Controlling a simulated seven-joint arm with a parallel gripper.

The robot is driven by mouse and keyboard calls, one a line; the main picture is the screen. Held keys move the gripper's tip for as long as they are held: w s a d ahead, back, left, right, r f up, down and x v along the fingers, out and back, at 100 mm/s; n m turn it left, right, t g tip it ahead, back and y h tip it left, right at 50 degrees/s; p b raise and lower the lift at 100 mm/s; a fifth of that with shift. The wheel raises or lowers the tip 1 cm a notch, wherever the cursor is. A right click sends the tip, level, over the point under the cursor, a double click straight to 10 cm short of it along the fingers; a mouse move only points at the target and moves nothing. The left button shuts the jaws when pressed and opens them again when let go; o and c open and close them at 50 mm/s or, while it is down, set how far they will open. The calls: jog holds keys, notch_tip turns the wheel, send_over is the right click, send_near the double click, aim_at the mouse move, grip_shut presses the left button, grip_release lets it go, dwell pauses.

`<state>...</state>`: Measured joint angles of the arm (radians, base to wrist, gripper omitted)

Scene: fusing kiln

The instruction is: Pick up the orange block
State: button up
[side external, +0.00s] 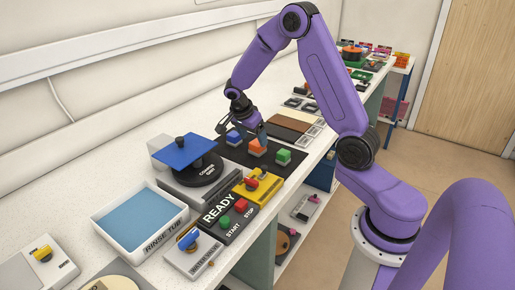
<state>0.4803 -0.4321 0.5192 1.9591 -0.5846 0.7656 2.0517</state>
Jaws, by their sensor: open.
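The orange block (257,147) sits on a dark mat (232,154), between a blue block (234,138) on its left and a green block (283,156) on its right. My gripper (242,130) points down near the blue and orange blocks, with its dark fingers apart and nothing seen held between them. One finger shows left of the blue block and the other close to the orange block's upper edge. From this angle I cannot tell its exact height or whether it touches either block.
A grinder-like unit with a blue plate (184,150) stands left of the mat. The READY panel (232,213), a yellow switch box (258,185) and a rinse tub (96,217) are nearer the camera. Flat boards (292,122) lie beyond the mat. Bare white counter runs along the wall.

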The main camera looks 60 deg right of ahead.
aim_at(257, 142)
jog(key=shift+s+x, duration=0.2)
jog(key=shift+x, duration=2.15)
jog(key=shift+d+r, duration=0.1)
jog(key=shift+d, duration=0.05)
jog(key=c, duration=1.2)
jog(key=shift+r, duration=0.1)
jog(key=shift+r, duration=0.5)
notch_tip(257, 142, up, 3)
jog(key=shift+s+f, duration=0.1)
jog(key=shift+f, duration=0.15)
jog(key=s+a+r, duration=0.5)
jog(key=s+r, duration=0.4)
jog(key=s, duration=0.4)
jog(key=shift+r, duration=0.15)
